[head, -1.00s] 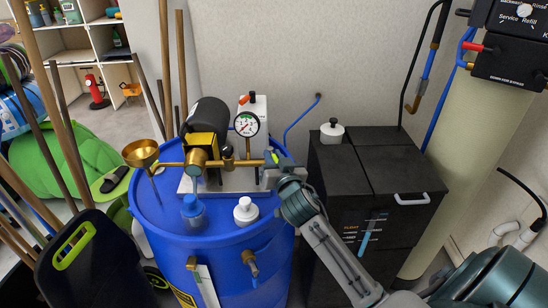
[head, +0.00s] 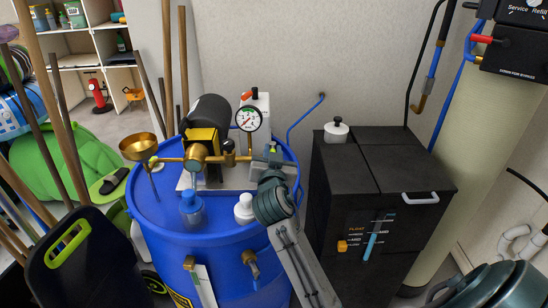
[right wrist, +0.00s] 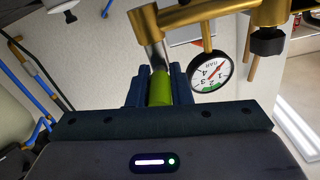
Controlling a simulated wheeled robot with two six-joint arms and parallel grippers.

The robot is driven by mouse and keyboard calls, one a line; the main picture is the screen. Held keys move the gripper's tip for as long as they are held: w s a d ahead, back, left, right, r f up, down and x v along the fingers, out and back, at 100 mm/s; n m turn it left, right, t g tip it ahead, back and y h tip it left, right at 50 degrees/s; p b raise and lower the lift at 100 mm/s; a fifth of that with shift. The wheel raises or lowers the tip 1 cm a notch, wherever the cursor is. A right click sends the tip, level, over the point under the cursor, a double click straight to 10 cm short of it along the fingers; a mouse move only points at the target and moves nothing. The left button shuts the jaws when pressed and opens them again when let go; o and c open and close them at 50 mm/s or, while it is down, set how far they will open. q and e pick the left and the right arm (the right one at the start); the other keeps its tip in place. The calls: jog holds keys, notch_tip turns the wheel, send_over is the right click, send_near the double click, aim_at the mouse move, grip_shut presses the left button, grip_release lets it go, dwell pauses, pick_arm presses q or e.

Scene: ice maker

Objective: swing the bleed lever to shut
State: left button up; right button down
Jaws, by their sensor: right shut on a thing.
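The bleed lever (right wrist: 160,86) has a green grip on a metal stem and hangs from the brass pipe (right wrist: 200,17) in the right wrist view. My right gripper (right wrist: 159,92) is shut on the green grip, one dark finger on each side. My left gripper is not in view.
A black pump motor (head: 210,115), a brass funnel (head: 137,147), a blue bottle (head: 192,208) and a white-capped bottle (head: 244,209) crowd the drum top. A black cabinet (head: 375,200) stands close on the right. Wooden poles (head: 166,70) stand at left.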

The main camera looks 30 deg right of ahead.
jog(key=c, duration=1.3)
grip_release()
jog(key=shift+w, duration=0.1)
jog(key=v, duration=1.1)
